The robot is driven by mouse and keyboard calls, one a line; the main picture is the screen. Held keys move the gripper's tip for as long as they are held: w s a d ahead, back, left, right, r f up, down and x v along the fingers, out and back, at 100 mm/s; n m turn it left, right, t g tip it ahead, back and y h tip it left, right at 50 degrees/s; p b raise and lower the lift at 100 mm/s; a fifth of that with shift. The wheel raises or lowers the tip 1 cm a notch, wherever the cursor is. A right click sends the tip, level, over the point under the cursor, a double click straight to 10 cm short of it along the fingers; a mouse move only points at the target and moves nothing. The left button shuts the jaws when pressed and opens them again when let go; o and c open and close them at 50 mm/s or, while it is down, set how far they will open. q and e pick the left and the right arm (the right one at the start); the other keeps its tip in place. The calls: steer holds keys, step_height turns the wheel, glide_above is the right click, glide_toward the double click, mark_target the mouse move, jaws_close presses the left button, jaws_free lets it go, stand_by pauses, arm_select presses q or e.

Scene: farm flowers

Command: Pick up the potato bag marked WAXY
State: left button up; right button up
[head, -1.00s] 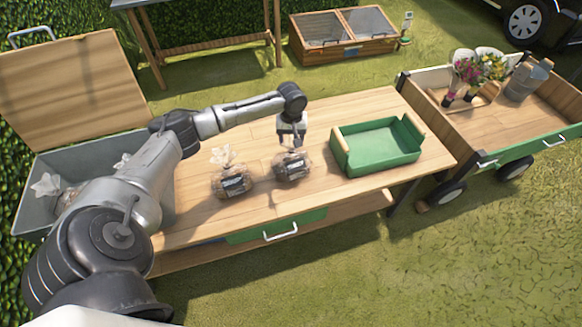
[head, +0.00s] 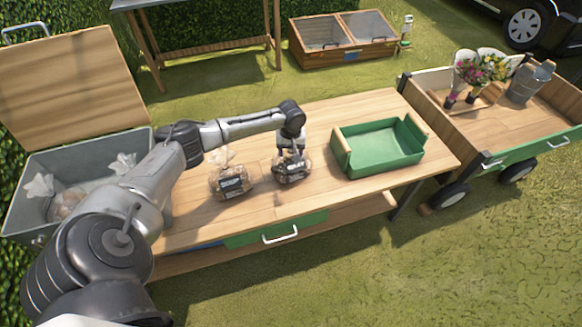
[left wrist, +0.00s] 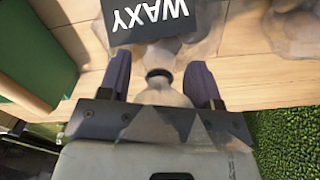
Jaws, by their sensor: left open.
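A clear potato bag with a dark label (head: 291,170) stands on the wooden table. In the left wrist view its label reads WAXY (left wrist: 150,20), upside down. My left gripper (head: 291,152) is lowered over the top of this bag. In the left wrist view the two fingers of the gripper (left wrist: 160,82) are apart, one on each side of the bag's tied neck. I cannot tell whether they touch it. A second bag (head: 231,182) stands to the left; its label is too small to read. My right gripper is out of view.
A green tray (head: 385,148) sits right of the bags. A grey bin (head: 25,205) with more bags and an open wooden lid is at the left. A cart (head: 440,110) with flowers stands right. The table front (head: 300,205) is clear.

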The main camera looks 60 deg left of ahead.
arm_select(q)
jaws_close()
stand_by(0.4)
steer(key=shift+r, duration=0.15)
